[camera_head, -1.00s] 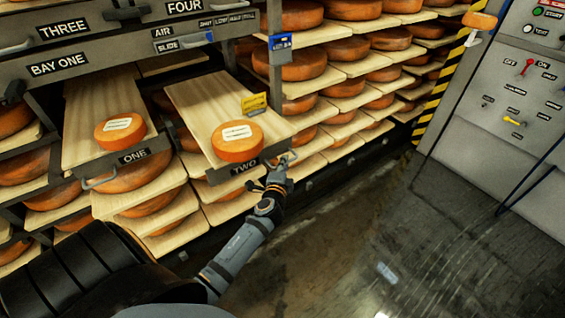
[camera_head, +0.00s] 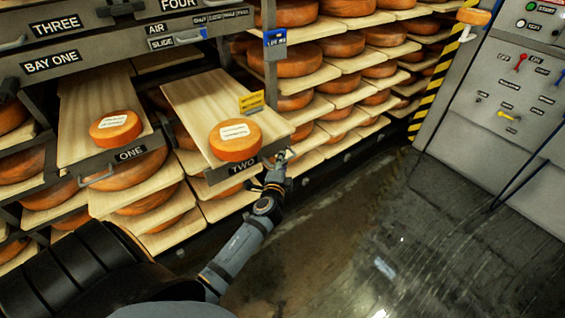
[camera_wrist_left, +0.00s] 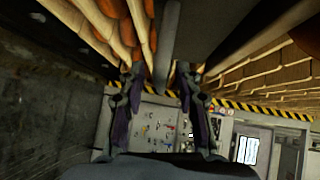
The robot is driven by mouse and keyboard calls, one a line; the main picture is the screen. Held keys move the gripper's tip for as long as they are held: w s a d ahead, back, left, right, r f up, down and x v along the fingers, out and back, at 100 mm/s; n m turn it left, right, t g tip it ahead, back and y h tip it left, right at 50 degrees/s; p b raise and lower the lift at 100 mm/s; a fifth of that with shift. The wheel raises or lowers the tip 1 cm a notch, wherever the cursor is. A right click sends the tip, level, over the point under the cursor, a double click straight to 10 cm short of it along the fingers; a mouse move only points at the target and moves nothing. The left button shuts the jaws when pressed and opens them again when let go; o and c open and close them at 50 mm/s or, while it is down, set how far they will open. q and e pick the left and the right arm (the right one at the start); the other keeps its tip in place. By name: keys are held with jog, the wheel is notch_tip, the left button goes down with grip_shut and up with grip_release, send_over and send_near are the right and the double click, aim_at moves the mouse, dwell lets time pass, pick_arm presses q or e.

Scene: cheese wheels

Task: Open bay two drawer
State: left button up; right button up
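The bay two drawer is a wooden board (camera_head: 190,92) with a dark front labelled TWO (camera_head: 243,164). It juts out of the rack and carries an orange cheese wheel (camera_head: 235,140) with a white label. My left gripper (camera_head: 281,157) is at the right end of that front, where the handle is mostly hidden by it. In the left wrist view a grey bar, seemingly the handle (camera_wrist_left: 169,45), runs between the two spread fingers (camera_wrist_left: 160,78). Gaps show between bar and fingers. My right gripper is in neither view.
Drawer ONE (camera_head: 130,154) with a cheese wheel (camera_head: 115,128) juts out to the left. A yellow tag (camera_head: 251,102) stands at drawer two's right edge. Racks of cheese wheels stand behind. A grey control panel (camera_head: 510,90) is at right. The floor (camera_head: 350,235) in front is clear.

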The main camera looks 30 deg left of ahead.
pick_arm(q)
jog(key=shift+s+d, duration=0.15)
jog(key=shift+s, duration=0.1)
jog(key=v, duration=1.1)
jog(key=shift+s, duration=0.2)
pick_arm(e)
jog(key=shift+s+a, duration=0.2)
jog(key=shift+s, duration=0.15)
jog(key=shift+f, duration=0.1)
